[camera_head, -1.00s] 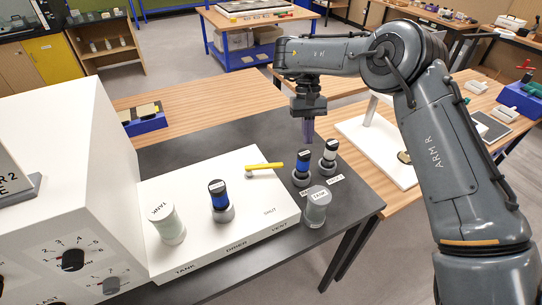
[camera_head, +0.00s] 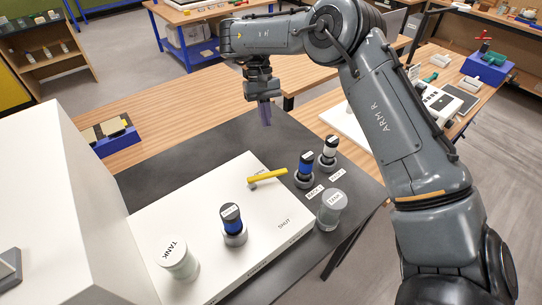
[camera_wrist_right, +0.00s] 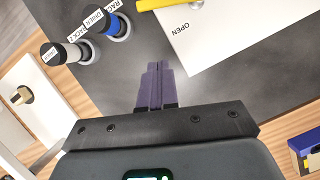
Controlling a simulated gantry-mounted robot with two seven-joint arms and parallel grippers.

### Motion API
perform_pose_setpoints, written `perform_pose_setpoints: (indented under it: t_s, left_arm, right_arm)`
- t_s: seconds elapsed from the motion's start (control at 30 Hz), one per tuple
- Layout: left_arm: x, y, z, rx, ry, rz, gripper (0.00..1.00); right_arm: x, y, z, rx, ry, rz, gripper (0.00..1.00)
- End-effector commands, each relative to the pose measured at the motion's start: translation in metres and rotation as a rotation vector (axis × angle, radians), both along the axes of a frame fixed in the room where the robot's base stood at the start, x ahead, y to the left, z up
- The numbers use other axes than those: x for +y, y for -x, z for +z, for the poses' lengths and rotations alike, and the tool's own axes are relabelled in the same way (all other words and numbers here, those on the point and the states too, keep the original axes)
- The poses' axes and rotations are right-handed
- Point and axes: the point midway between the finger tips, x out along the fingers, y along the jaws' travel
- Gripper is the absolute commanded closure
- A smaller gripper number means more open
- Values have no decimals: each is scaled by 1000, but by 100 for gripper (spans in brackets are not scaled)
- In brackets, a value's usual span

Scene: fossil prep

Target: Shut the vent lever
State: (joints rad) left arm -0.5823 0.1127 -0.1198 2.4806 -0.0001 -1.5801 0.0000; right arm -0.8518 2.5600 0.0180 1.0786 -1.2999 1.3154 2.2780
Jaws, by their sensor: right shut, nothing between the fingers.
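The yellow vent lever (camera_head: 267,178) sits on the far part of the white panel (camera_head: 205,215), its bar pointing right from a small pivot. The word SHUT is printed on the panel nearer the front; the word OPEN shows in the right wrist view, near the lever (camera_wrist_right: 160,4). My right gripper (camera_head: 265,113) points down beyond the panel's far edge, apart from the lever. Its purple fingers (camera_wrist_right: 158,70) are together and empty, over the dark bench top. My left gripper is out of view.
A white-and-grey TANK canister (camera_head: 179,259) and a blue cylinder (camera_head: 233,226) stand on the panel. A grey canister (camera_head: 332,210) and two capped cylinders (camera_head: 305,170) stand right of it. A blue tray (camera_head: 112,135) lies behind. The dark mat (camera_head: 190,155) behind the panel is clear.

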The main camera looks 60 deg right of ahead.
Motion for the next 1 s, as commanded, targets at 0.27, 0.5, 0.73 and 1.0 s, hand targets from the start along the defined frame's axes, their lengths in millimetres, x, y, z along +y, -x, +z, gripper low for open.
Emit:
perform_pose_setpoints:
  t_s: [0.27,0.5,0.73,1.0]
  left_arm:
    - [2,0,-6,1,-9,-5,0]
    - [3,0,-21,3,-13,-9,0]
    - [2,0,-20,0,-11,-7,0]
    - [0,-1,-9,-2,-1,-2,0]
  right_arm:
    - [2,2,-7,0,-3,-1,100]
    - [9,11,-35,2,-6,0,100]
    - [21,23,-75,1,-6,2,100]
    - [39,41,-91,-1,-4,1,100]
